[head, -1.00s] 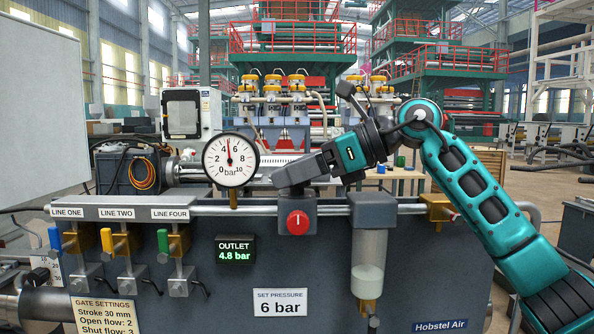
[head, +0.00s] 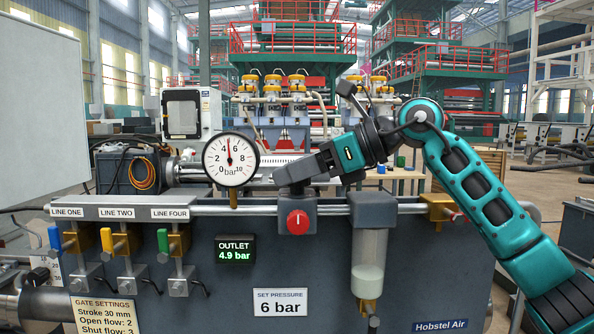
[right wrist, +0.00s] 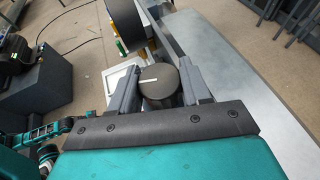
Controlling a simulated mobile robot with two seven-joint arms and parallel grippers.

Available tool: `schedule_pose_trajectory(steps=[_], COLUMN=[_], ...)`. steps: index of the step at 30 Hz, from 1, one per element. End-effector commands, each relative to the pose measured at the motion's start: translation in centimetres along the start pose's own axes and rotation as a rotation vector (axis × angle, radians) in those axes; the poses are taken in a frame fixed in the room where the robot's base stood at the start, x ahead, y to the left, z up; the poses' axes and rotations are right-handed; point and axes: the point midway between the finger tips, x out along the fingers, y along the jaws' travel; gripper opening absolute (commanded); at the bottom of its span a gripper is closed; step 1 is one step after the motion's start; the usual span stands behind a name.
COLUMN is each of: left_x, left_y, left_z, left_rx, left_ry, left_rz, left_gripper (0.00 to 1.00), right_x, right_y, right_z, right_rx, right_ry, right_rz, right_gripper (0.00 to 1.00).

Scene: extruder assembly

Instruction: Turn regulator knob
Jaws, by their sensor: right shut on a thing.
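The regulator (head: 297,207) sits on the pipe at the middle of the panel, with a red dial bearing a white mark on its front. My right gripper (head: 289,181) is at the top of the regulator. In the right wrist view, its fingers are shut on a dark round knob (right wrist: 160,89) with a white line on top. The fingers hide this knob in the head view. The outlet display (head: 235,250) reads 4.9 bar. The set pressure sign (head: 280,302) says 6 bar. The round gauge (head: 230,160) has its needle near 5. My left gripper is not in view.
Blue, yellow and green valve handles (head: 120,244) stand at the left under line labels. A clear filter bowl (head: 368,255) hangs right of the regulator. A brass valve (head: 436,207) with a red handle is further right, near my right arm.

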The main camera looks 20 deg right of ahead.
Motion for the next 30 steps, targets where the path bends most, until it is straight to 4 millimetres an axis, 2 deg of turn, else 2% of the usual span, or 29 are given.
schedule_pose_trajectory(steps=[21, 30], left_x=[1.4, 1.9], left_y=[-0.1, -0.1], left_z=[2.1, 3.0], left_rx=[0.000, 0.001], left_ry=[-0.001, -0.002], left_rz=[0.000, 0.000], left_gripper=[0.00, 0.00], right_x=[0.1, 0.0], right_y=[0.1, 0.1], right_z=[-0.1, 0.0], right_rx=[0.208, 0.272], right_ry=[-0.002, -0.001], right_rz=[-0.520, -0.664], right_gripper=[0.17, 0.17])
